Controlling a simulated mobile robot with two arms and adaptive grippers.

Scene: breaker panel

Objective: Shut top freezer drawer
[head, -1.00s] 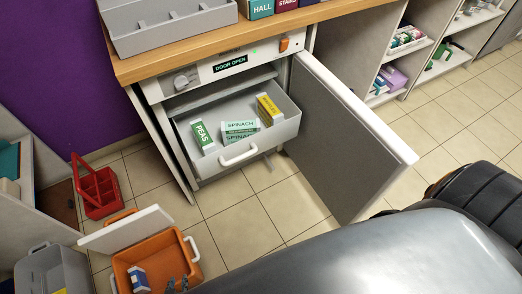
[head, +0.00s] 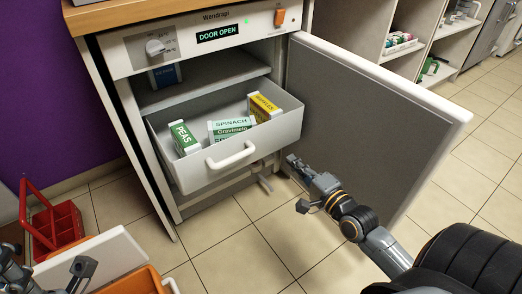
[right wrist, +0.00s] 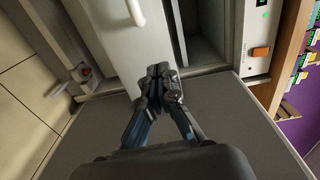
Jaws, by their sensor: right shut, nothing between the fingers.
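The freezer's top drawer (head: 240,160) is pulled out, its white front and handle (head: 232,155) facing me. It holds a green PEAS box (head: 184,138), green-and-white spinach boxes (head: 230,128) and a yellow box (head: 263,107). The freezer door (head: 370,120) stands wide open at right. My right gripper (head: 297,164) is shut and empty, low beside the drawer's right front corner, before the door. In the right wrist view the shut fingertips (right wrist: 158,72) appear close to the white drawer front (right wrist: 120,40); contact is unclear. My left gripper (head: 14,268) shows partly at lower left; its jaws are unclear.
The freezer's panel reads DOOR OPEN (head: 218,34), with a knob and orange switch (head: 280,17). A shelf with a blue box (head: 165,75) is above the drawer. An orange cooler with white lid (head: 95,258) and red caddy (head: 55,225) stand at left.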

